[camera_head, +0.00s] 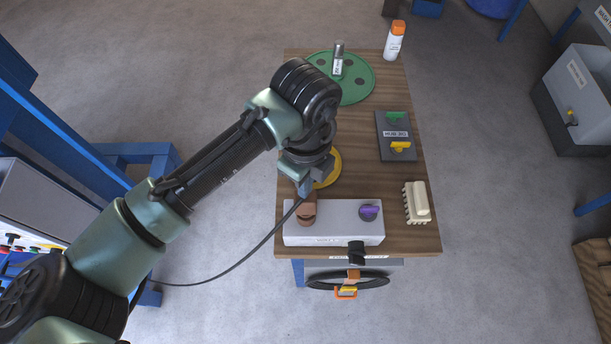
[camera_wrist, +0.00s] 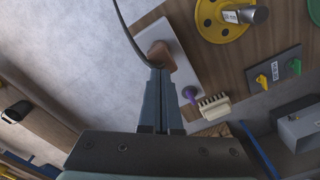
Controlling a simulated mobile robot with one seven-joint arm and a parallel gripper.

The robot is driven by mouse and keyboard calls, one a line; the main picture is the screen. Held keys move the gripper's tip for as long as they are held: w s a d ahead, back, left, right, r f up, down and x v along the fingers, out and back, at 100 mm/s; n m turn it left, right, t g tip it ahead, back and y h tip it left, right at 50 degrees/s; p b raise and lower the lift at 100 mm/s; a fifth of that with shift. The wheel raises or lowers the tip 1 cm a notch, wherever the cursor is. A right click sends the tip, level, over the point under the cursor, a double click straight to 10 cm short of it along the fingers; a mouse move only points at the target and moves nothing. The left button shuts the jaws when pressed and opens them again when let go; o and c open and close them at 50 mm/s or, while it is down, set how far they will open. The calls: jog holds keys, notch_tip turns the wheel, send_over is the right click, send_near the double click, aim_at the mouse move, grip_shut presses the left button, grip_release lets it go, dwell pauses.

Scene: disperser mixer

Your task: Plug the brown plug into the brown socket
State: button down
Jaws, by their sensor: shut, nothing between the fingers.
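The brown plug (camera_head: 307,206) is at the left part of a grey-white panel box (camera_head: 334,229), with a black cable running from it. It sits at the brown socket (camera_head: 307,221), against or just above it; I cannot tell how deep it is seated. In the wrist view the brown plug (camera_wrist: 161,54) shows just beyond my fingertips, and the socket face is hidden. My gripper (camera_wrist: 160,76) is shut, with the fingers together and nothing between them. In the head view my gripper (camera_head: 304,187) points down just above the plug.
A purple knob (camera_head: 369,210) is on the same box. A cream ribbed block (camera_head: 417,202), a dark switch board (camera_head: 396,136), green (camera_head: 354,91) and yellow (camera_head: 331,170) discs and a bottle (camera_head: 394,41) stand on the wooden table (camera_head: 435,238). The black cable (camera_head: 240,261) hangs to the left.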

notch_tip(320, 180, up, 12)
jog(key=b, duration=0.2)
jog(key=shift+r, duration=0.2)
jog(key=shift+w, duration=0.1)
